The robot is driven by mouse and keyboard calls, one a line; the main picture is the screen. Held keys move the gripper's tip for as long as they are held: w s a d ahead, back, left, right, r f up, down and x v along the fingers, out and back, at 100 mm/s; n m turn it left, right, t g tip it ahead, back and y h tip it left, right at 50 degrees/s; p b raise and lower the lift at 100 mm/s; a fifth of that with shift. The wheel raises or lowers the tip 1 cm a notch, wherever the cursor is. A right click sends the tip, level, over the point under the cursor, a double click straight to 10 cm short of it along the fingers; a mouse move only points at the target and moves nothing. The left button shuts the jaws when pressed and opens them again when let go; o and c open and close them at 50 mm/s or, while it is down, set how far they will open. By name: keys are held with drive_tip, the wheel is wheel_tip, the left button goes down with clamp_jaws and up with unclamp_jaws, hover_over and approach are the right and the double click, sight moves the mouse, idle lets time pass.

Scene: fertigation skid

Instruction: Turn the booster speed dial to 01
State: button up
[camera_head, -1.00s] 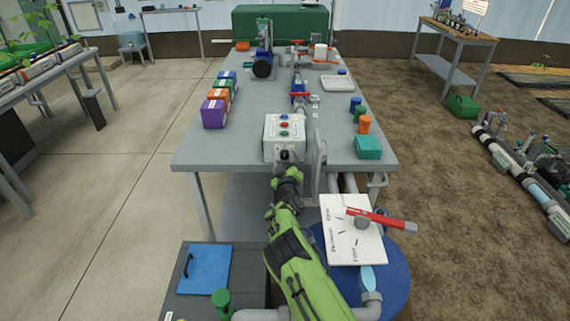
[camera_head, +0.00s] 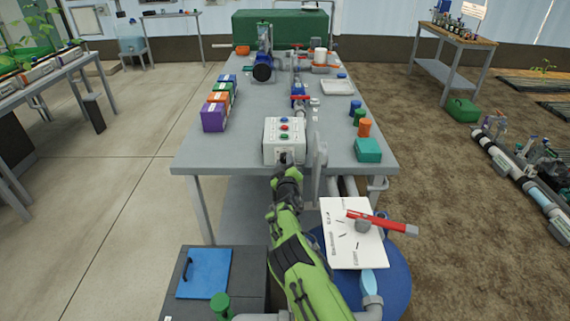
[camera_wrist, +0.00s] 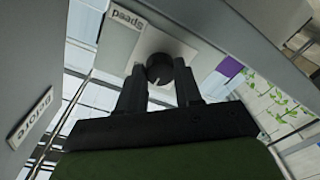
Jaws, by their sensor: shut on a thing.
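The booster speed dial (camera_wrist: 159,69) is a round black knob with a short white pointer mark. It sits on a pale plate with a "Speed" label (camera_wrist: 127,17), which appears upside down in the wrist view. The plate is on the front of the white control box (camera_head: 284,130) at the bench's near edge. My gripper (camera_wrist: 158,84) is shut on the dial, one dark finger on each side. In the head view my gripper (camera_head: 287,163) is at the box's front and hides the dial. I cannot read any scale numbers around it.
A grey upright plate (camera_head: 318,165) stands close to the right of my wrist. A white board with a red-handled lever (camera_head: 382,221) is nearer, at right. Colored boxes (camera_head: 214,117) stand left on the bench.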

drive_tip(key=shift+n, duration=0.3)
drive_tip(key=n+b, duration=0.3)
drive_tip(key=n, duration=0.1)
drive_tip(key=shift+a+n, duration=0.1)
drive_tip(key=shift+n, duration=0.2)
drive_tip(key=n, duration=0.3)
drive_tip(key=shift+b, duration=0.4)
drive_tip(key=shift+n+g, duration=0.3)
drive_tip(key=shift+n, duration=1.4)
drive_tip(key=o, duration=1)
drive_tip(key=shift+o, duration=0.2)
drive_tip(key=shift+s, duration=0.1)
